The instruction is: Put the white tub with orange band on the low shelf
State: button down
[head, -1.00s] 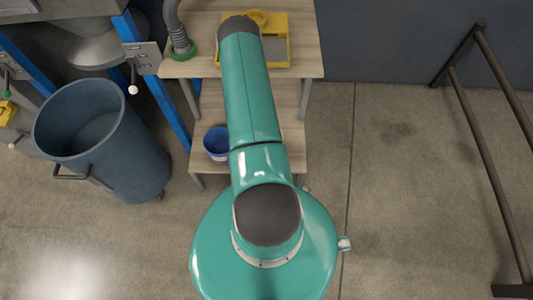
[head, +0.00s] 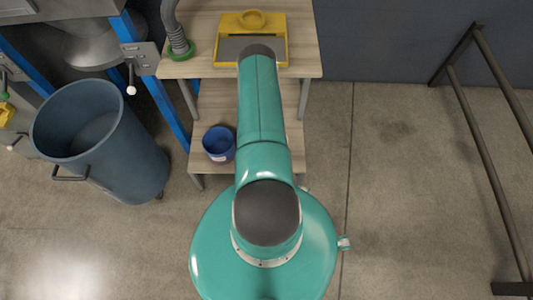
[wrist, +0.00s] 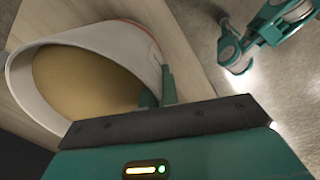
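The white tub with orange band (wrist: 45,50) is large in the wrist view, its open mouth toward the camera and its inside tan. A thin orange band shows near its far right end. My gripper (wrist: 158,97) has its green fingers at the tub's right wall, one on each side, and appears shut on that wall. Pale wood lies behind the tub; whether they touch I cannot tell. In the head view my arm hides the gripper and the tub. The low shelf (head: 213,104) is the lower wooden board of the bench.
A blue tub (head: 219,144) stands on the low shelf's left part. The upper board (head: 305,45) holds a yellow tray (head: 224,57) and a grey hose (head: 176,35) with a green ring. A large blue bin (head: 130,160) stands left; a dark rail (head: 480,150) is right.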

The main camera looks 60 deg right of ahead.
jog(key=c, duration=1.7)
grip_release()
jog(key=shift+f, duration=0.1)
